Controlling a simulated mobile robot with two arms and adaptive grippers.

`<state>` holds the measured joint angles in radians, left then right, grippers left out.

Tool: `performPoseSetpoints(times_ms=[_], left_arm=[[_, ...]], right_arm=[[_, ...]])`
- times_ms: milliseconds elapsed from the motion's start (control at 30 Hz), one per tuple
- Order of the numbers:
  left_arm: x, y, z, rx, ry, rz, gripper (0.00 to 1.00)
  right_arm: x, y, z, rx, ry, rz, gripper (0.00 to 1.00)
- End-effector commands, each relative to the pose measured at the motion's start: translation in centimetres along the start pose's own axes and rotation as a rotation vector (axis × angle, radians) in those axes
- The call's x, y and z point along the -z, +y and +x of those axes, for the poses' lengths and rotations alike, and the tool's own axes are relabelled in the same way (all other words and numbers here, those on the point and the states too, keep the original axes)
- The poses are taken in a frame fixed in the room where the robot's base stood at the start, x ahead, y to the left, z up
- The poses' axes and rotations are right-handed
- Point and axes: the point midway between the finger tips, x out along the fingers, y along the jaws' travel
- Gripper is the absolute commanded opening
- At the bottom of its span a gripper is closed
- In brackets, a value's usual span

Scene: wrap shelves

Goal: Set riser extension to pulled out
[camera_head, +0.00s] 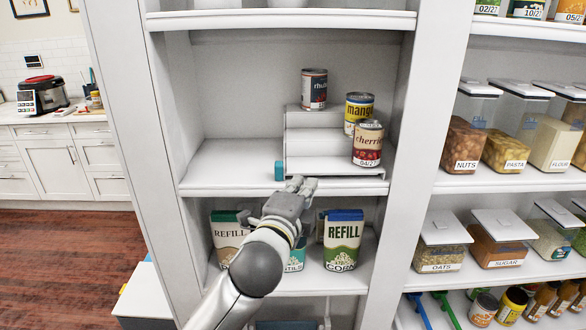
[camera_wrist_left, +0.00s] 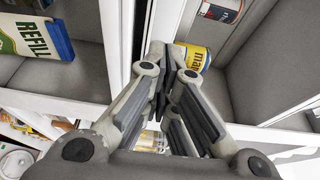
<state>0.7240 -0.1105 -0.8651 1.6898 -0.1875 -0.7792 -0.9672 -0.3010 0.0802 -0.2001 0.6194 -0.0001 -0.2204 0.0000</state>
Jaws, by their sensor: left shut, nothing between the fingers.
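The white stepped riser (camera_head: 310,139) stands on the middle shelf of the white unit. A teal tab (camera_head: 279,171) shows at its lower left front corner. A rhubarb can (camera_head: 314,90) stands on the top step, a mango can (camera_head: 358,108) on the right and a cherries can (camera_head: 367,145) in front of it. My left gripper (camera_head: 302,184) is shut and empty at the shelf's front edge, just right of the teal tab. I cannot tell whether it touches the riser. In the left wrist view its fingers (camera_wrist_left: 161,88) are together, near the mango can (camera_wrist_left: 197,57).
The middle shelf (camera_head: 225,165) is clear left of the riser. Refill boxes (camera_head: 343,240) stand on the shelf below, partly behind my left arm. An upright (camera_head: 428,120) separates this bay from shelves of food containers on the right.

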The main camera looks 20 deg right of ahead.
Motion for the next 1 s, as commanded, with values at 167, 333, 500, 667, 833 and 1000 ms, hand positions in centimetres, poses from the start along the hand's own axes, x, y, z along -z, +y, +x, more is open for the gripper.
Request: performPoseSetpoints(times_ms=[167,333,500,667,833,1000], left_arm=[[0.0,-0.2,2.5,-0.001,-0.001,-0.003,0.0],[0.0,-0.2,4.6,-0.001,-0.001,-0.001,0.0],[0.0,-0.2,6.5,-0.001,-0.001,-0.002,0.0],[-2.0,-0.3,6.1,-0.001,-0.003,-0.002,0.0],[-3.4,-0.1,5.6,-0.001,-0.001,-0.001,0.0],[-3.8,0.0,5.4,0.001,0.001,-0.002,0.0]], right_arm=[[0.2,0.1,-0.9,-0.001,0.002,0.001,0.4],[0.3,0.1,-1.5,-0.001,0.002,0.001,0.4],[0.3,0.1,-1.9,-0.001,0.002,0.001,0.4],[0.5,0.1,-3.4,-0.001,0.003,0.001,0.4],[0.5,0.3,-4.1,-0.002,0.003,0.0,0.4],[0.5,0.2,-4.2,-0.002,0.003,0.0,0.4]])
